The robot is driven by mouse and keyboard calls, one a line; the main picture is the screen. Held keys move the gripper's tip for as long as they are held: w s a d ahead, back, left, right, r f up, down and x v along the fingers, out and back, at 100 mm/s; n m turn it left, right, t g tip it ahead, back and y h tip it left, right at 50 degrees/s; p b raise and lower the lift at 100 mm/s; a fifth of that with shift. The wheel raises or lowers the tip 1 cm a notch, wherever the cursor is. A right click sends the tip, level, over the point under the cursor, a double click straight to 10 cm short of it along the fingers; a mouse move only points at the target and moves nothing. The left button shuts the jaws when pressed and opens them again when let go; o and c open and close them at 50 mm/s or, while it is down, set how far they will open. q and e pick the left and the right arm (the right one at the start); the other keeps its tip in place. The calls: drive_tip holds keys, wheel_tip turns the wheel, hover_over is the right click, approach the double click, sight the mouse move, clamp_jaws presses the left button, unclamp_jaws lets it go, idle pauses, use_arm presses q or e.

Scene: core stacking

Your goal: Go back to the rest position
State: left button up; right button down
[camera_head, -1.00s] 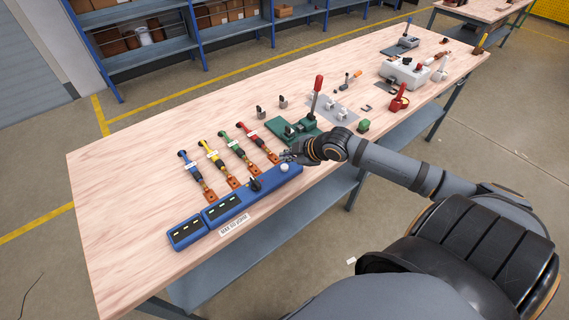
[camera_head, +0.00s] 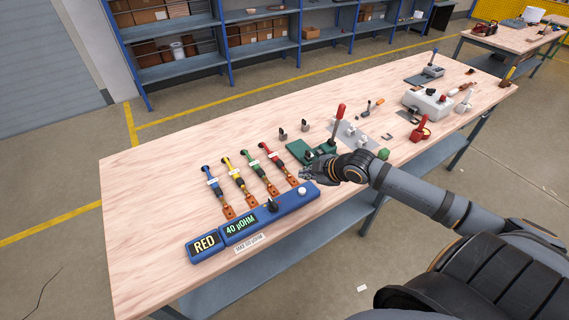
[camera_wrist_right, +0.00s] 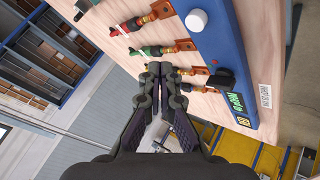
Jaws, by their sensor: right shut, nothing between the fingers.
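My right gripper (camera_head: 308,172) is in the head view just above the far right end of the blue meter box (camera_head: 262,214), near its white knob (camera_head: 302,191). In the right wrist view the gripper (camera_wrist_right: 160,70) has its fingers together and empty, with the blue box (camera_wrist_right: 228,50) and white knob (camera_wrist_right: 197,20) ahead of it. The box displays read "RED" (camera_head: 205,244) and "40 µOHM" (camera_head: 240,227). Blue, yellow, green and red cable leads (camera_head: 277,161) with copper lugs lie in a row behind the box. My left gripper is not in view.
The wooden table (camera_head: 150,220) carries a green press with a red lever (camera_head: 340,112), a grey plate (camera_head: 352,133), a white box (camera_head: 427,101) and a red tool (camera_head: 420,130) to the right. A label (camera_head: 249,243) lies before the meter. The table's left part is clear.

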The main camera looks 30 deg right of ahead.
drive_tip(key=shift+m+g, duration=0.5)
drive_tip(key=shift+m, duration=0.2)
drive_tip(key=s+a+f, duration=0.3)
drive_tip(key=shift+s+f, duration=0.25)
drive_tip(key=s+a+f+m+g+h, duration=0.25)
drive_tip(key=s+m, duration=0.25)
drive_tip(key=s, duration=0.3)
drive_tip(key=s+a+f+m+g+h, duration=0.1)
drive_tip(key=s+a+m, duration=0.25)
drive_tip(key=s, duration=0.35)
drive_tip(key=s+d+f+m+g, duration=0.1)
drive_tip(key=s+d+f, duration=0.1)
drive_tip(key=f, duration=1.2)
drive_tip(key=s+d+f+m+g, duration=0.1)
drive_tip(key=s+d+f, duration=0.15)
drive_tip(key=f, duration=1.25)
drive_tip(key=s+f+g, duration=0.1)
drive_tip(key=s+f, duration=1.2)
drive_tip(key=s, duration=0.4)
drive_tip(key=shift+s+d+f, duration=0.15)
drive_tip(key=shift+s+f, duration=0.05)
drive_tip(key=shift+f, duration=0.1)
